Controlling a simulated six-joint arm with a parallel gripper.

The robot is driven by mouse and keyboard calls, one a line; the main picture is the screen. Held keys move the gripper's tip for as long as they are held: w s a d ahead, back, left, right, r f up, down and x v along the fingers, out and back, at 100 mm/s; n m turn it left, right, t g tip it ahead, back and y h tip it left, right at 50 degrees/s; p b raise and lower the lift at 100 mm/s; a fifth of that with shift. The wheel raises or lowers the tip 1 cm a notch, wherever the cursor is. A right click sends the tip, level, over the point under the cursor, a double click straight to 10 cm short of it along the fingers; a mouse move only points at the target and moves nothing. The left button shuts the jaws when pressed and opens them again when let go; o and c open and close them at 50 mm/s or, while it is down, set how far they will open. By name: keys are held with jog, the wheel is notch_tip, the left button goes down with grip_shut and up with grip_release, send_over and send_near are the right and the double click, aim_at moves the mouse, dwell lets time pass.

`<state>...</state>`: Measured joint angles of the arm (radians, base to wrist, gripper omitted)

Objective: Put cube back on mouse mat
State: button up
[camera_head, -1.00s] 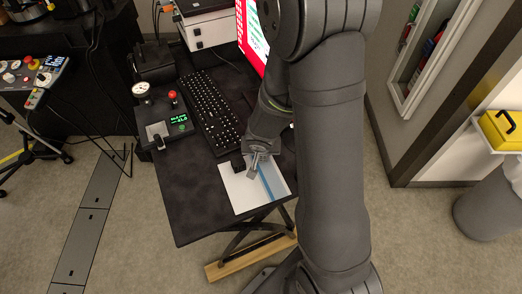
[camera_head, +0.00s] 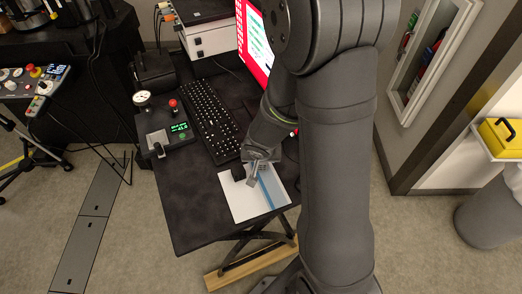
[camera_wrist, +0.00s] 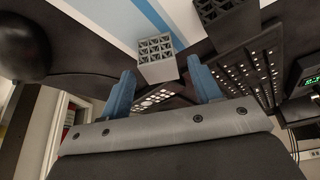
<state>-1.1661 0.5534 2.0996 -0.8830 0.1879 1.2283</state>
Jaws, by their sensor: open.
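The mouse mat (camera_head: 240,205) is a white sheet with a blue stripe at the front end of the dark table; its surface also shows at the top of the wrist view (camera_wrist: 109,14). The cube (camera_wrist: 157,60) is a small light grey lattice block, seen against the mat in the wrist view. My gripper (camera_head: 254,181) is low over the mat's back part in the head view. Its two blue fingers (camera_wrist: 162,88) are apart, with the cube ahead of and between their tips, and no grip on it shows. The cube is hard to make out in the head view.
A dark block (camera_head: 238,173) stands at the mat's back left edge, close to my gripper; it looks latticed in the wrist view (camera_wrist: 222,18). The keyboard (camera_head: 208,120) lies behind it. A control box (camera_head: 168,132) stands at the left. The table's front left is clear.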

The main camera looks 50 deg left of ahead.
jog(key=v, duration=1)
jog(key=shift+r, duration=0.1)
dwell(0.6)
jog(key=shift+x, duration=6.1)
